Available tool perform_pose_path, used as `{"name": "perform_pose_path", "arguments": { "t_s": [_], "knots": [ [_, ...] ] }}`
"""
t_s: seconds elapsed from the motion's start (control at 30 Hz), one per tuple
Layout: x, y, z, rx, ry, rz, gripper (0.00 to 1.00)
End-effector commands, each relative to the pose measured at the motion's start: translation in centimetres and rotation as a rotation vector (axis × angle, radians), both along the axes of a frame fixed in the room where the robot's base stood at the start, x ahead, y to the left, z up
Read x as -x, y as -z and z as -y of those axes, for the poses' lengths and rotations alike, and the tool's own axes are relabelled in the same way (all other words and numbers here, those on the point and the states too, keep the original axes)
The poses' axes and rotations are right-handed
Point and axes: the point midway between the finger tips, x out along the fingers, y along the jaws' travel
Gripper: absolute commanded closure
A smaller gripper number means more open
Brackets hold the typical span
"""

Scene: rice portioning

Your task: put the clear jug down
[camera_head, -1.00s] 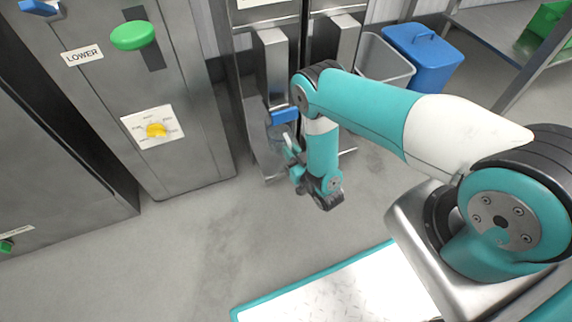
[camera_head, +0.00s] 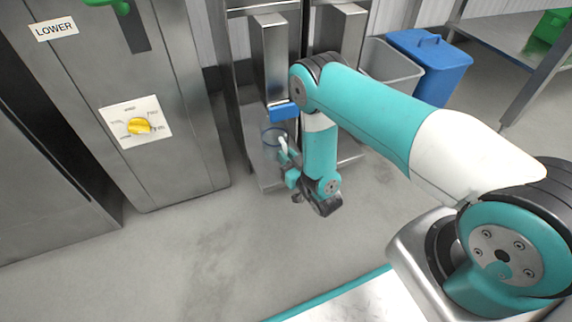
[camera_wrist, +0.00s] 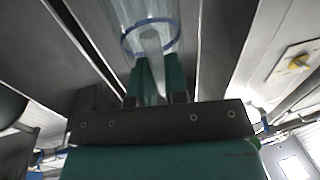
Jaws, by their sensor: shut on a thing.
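The clear jug (camera_head: 272,140) has a thin blue rim and stands in the lower bay of a steel dispenser, below a blue part. My gripper (camera_head: 287,163) is at the jug's near side, shut on its pale handle. In the wrist view, the two teal fingers (camera_wrist: 152,82) close on the handle, with the jug's clear wall and blue ring (camera_wrist: 151,38) just beyond. My own arm hides part of the bay, and I cannot tell whether the jug's base touches the surface below it.
The steel dispenser (camera_head: 270,60) has a blue part (camera_head: 284,112) above the jug. A steel cabinet with a yellow dial (camera_head: 138,126) stands to the left. A grey bin (camera_head: 388,70) and a blue bin (camera_head: 432,65) stand behind my arm. The floor in front is clear.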

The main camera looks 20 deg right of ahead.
Motion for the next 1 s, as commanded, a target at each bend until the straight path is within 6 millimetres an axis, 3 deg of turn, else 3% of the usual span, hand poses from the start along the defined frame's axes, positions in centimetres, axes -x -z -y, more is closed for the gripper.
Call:
{"name": "perform_pose_path", "arguments": {
  "t_s": [0.07,0.37,0.4,0.5,0.83,1.0],
  "knots": [
    [0.0,2.2,0.0,0.000,0.000,0.000,1.00],
    [-0.4,2.1,0.0,0.000,0.000,-0.001,1.00],
    [-0.4,2.1,0.0,0.000,0.000,-0.002,0.84],
    [-0.4,2.1,0.0,0.000,0.000,-0.002,0.61],
    [-0.1,2.0,0.1,0.000,0.000,-0.002,0.60],
    [1.9,1.7,0.5,0.001,0.001,-0.007,0.60]
  ]
}}
